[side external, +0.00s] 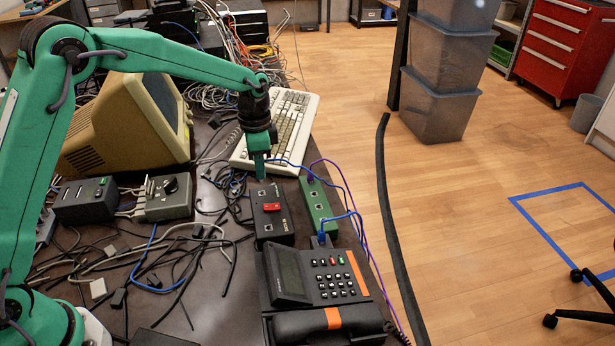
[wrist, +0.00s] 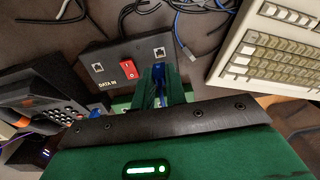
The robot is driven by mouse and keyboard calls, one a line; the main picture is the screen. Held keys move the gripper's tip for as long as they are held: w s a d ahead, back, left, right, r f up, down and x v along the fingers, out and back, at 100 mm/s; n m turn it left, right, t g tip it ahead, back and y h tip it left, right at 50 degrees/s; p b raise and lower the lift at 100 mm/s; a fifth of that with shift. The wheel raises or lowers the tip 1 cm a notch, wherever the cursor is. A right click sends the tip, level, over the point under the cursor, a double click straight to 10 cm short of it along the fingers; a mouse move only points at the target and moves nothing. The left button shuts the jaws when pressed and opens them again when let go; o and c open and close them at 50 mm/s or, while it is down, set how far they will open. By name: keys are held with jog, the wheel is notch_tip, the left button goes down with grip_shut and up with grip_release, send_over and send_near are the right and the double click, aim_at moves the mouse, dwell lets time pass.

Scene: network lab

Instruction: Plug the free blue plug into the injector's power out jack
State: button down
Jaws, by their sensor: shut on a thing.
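The injector is a black box (side external: 271,229) with a red switch (side external: 271,207); it also shows in the wrist view (wrist: 115,55). The jack by the "DATA IN" label (wrist: 97,68) looks empty. The jack at its other end (wrist: 159,52) also looks empty; any label there is hidden. My gripper (side external: 260,176) points down over that other end, shut on the blue plug (wrist: 160,74). The plug is mostly hidden between the fingers, its visible end close beside that jack in the wrist view. I cannot tell the height gap. A blue cable (side external: 291,162) trails right from the gripper.
A green box (side external: 317,203) with cables stands right of the injector. A desk phone (side external: 318,276) with a plugged blue lead sits in front. A keyboard (side external: 281,128) lies behind. Grey boxes (side external: 166,198) and loose dark cables (side external: 190,252) cover the left.

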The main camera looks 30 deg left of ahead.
aim_at(261, 181)
jog(key=shift+f, duration=1.5)
jog(key=c, duration=2)
grip_release()
grip_shut()
jog(key=shift+f, duration=0.95)
jog(key=o, duration=0.7)
grip_release()
jog(key=shift+c, duration=0.2)
